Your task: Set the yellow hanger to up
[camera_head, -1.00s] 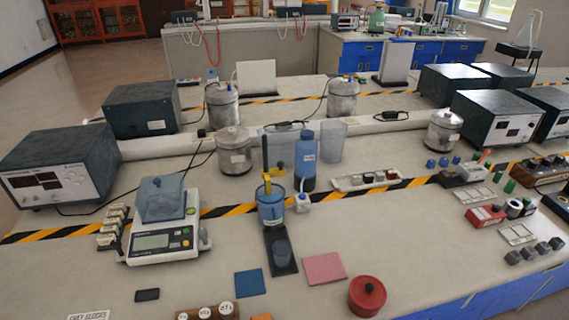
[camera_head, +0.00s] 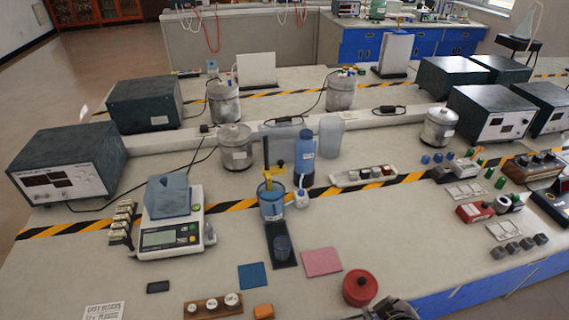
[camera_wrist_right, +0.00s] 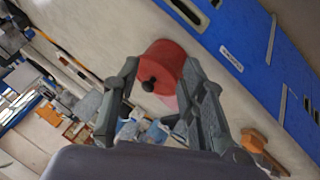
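My left gripper is not in view.
A balance (camera_head: 172,236) stands left of the hanger. A blue bottle (camera_head: 305,155) and small white bottle (camera_head: 301,199) stand close on its right. A pink mat (camera_head: 322,262), blue mat (camera_head: 253,275) and the red pot (camera_head: 360,287) lie in front.

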